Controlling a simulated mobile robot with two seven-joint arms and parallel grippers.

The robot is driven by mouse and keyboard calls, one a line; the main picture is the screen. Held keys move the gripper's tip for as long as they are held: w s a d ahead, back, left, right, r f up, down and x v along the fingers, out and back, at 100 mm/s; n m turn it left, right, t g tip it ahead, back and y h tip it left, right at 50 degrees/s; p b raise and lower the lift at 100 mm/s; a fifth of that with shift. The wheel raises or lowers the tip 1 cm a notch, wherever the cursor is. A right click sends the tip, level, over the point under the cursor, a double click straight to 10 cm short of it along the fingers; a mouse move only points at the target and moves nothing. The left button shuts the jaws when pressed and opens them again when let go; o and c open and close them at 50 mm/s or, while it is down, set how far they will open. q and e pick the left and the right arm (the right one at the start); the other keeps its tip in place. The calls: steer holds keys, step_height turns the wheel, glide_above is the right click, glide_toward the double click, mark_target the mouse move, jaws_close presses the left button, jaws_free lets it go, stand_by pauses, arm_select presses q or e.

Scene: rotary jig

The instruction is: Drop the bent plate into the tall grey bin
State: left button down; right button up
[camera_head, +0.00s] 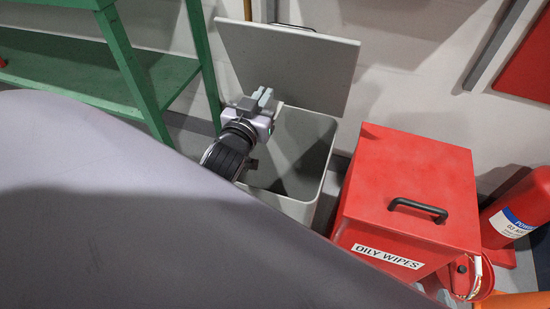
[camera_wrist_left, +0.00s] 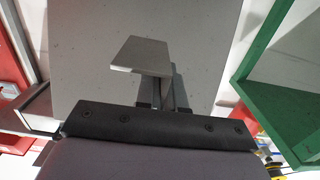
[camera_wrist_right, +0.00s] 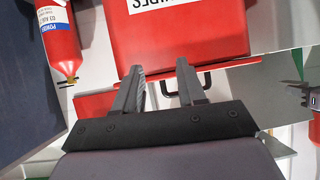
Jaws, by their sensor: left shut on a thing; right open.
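The tall grey bin (camera_head: 322,165) stands open at the centre of the head view. Its lid (camera_head: 290,60) is raised behind it. My left gripper (camera_head: 262,98) is above the bin's left side, near the lid. In the left wrist view my left gripper (camera_wrist_left: 164,97) is shut on the bent plate (camera_wrist_left: 145,56), a small grey piece with an angled edge. The plate is hard to make out from the gripper in the head view. My right gripper (camera_wrist_right: 160,90) is open and empty, facing the red bin; it is not in the head view.
The red oily wipes bin (camera_head: 410,185), with a black handle, stands right of the grey bin. A fire extinguisher (camera_head: 520,210) and a red bucket (camera_head: 466,278) are farther right. A green metal frame (camera_head: 135,75) stands at the left.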

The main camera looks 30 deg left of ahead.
arm_select(q)
step_height(320, 180, down, 3)
steer(key=b, duration=0.3)
steer(key=shift+f, duration=0.1)
steer(key=shift+f+b, duration=1.05)
steer(key=shift+b, duration=0.2)
arm_select(e)
steer(key=shift+w+a+f+t+y, duration=0.1)
steer(key=shift+w+a+y, duration=0.25)
steer(key=shift+a, duration=0.35)
steer(key=shift+w+a+f+t+y, duration=0.1)
steer(key=shift+w+a+y, duration=0.1)
steer(key=shift+a+y, duration=0.4)
steer(key=shift+w+a+f+t+y, duration=0.1)
steer(key=shift+w+a+y, duration=0.15)
steer(key=shift+a, duration=0.55)
arm_select(q)
steer(key=c, duration=1.2)
jaws_free()
steer(key=shift+o, duration=0.2)
